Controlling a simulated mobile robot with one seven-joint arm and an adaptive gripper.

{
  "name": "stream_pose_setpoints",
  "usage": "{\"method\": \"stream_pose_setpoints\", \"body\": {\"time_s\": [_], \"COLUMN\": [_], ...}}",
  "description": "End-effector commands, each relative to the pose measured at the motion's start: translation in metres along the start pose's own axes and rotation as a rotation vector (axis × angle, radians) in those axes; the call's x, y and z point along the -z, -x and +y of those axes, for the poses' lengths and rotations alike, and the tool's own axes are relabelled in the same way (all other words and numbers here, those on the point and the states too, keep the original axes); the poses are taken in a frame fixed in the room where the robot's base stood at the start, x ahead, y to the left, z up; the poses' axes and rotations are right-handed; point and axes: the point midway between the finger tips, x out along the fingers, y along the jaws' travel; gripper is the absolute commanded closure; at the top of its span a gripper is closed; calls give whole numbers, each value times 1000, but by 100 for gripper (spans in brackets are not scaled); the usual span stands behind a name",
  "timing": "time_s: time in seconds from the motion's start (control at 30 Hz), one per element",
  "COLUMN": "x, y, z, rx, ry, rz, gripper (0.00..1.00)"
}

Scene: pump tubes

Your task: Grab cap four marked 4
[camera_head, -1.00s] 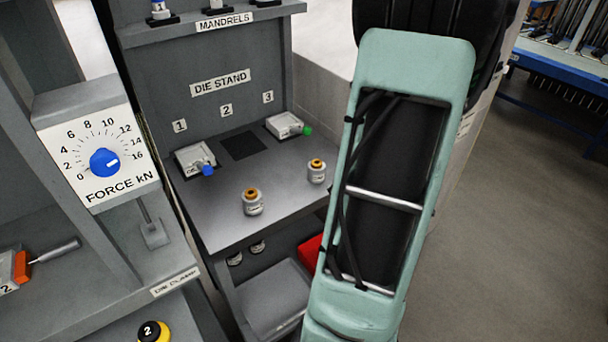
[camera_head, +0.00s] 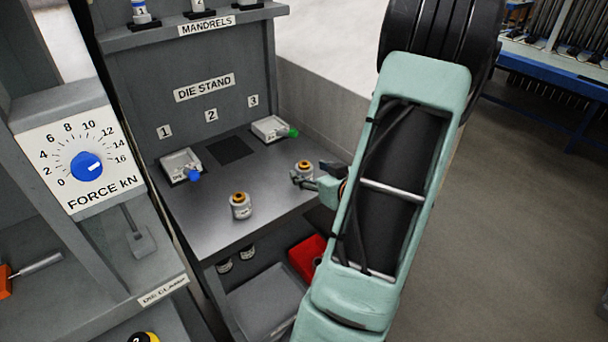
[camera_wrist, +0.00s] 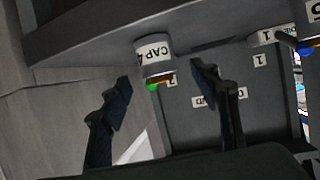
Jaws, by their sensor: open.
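Cap four (camera_wrist: 153,52), a pale cylinder with a brass-coloured end, shows "CAP 4" on its label in the wrist view. In the head view it appears to be the right one (camera_head: 304,168) of two similar caps on the die stand's shelf. My gripper (camera_wrist: 164,80) is open and empty, with its two dark fingertips to the left and right of the cap's lower part in the picture. In the head view my gripper (camera_head: 314,176) is close to the right cap, with fingers around its sides. I cannot tell whether they touch it.
A second cap (camera_head: 240,206) stands to the left on the same shelf (camera_head: 210,225). Dies with a blue knob (camera_head: 182,165) and a green knob (camera_head: 272,129) lie behind. A red bin (camera_head: 306,258) is below. A wall (camera_head: 320,110) borders the shelf on the right.

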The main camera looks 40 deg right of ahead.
Motion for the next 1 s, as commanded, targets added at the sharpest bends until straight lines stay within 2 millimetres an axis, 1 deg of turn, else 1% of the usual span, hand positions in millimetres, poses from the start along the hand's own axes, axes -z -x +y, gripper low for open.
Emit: {"method": "stream_pose_setpoints", "body": {"time_s": [0.1,0.2,0.3,0.4,0.57,0.67,1.0], "x": [-3,-3,-3,-2,-2,-2,-2], "y": [-19,-33,-43,-46,-46,-46,-46], "z": [0,1,0,1,1,1,1], "rx": [3,2,2,0,0,0,0], "ry": [0,0,1,1,1,1,1], "rz": [-1,0,-1,-1,-1,-1,-1], "gripper": [44,44,44,44,44,53,90]}}
